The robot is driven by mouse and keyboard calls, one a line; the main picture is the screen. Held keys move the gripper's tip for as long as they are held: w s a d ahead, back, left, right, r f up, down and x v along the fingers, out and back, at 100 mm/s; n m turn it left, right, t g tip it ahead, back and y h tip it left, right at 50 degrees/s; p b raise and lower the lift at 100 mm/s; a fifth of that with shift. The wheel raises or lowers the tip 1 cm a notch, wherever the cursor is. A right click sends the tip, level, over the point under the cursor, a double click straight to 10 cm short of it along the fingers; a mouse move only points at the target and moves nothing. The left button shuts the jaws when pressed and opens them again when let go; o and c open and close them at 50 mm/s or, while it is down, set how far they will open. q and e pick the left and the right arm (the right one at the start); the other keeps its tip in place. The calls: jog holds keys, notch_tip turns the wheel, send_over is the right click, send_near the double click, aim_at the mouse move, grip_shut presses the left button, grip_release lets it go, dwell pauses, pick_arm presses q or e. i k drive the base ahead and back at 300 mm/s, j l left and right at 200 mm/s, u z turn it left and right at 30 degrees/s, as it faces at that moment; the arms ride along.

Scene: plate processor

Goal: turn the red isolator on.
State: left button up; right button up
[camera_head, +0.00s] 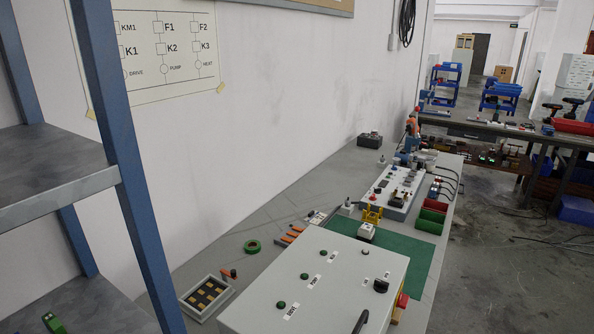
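A red part with yellow beside it (402,300) sticks out from the right side of the grey control box (320,275), low in the picture. It looks like the red isolator, but it is seen nearly edge-on, so I cannot tell which way its handle is turned. The box's top face carries several dark round buttons or lamps with small labels and a black knob (380,286) near its right edge. Neither of my grippers is in view.
The box stands on a long grey bench along the white wall. A green mat (420,262), red and green bins (431,217) and a parts tray (207,296) lie around it. A blue-post shelf (128,170) stands at left. The floor at right is open.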

aim_at(402, 302)
jog(key=k+l+z, duration=0.1)
jog(key=l, duration=0.45)
jog(key=k+l+z, duration=0.1)
jog(key=l, duration=0.45)
jog(key=i+l+u, duration=0.1)
jog(key=l, duration=0.35)
jog(key=i+l, duration=0.15)
jog(key=l, duration=0.35)
jog(key=i+l+u, duration=0.15)
jog(key=l, duration=0.3)
jog(key=k, duration=0.05)
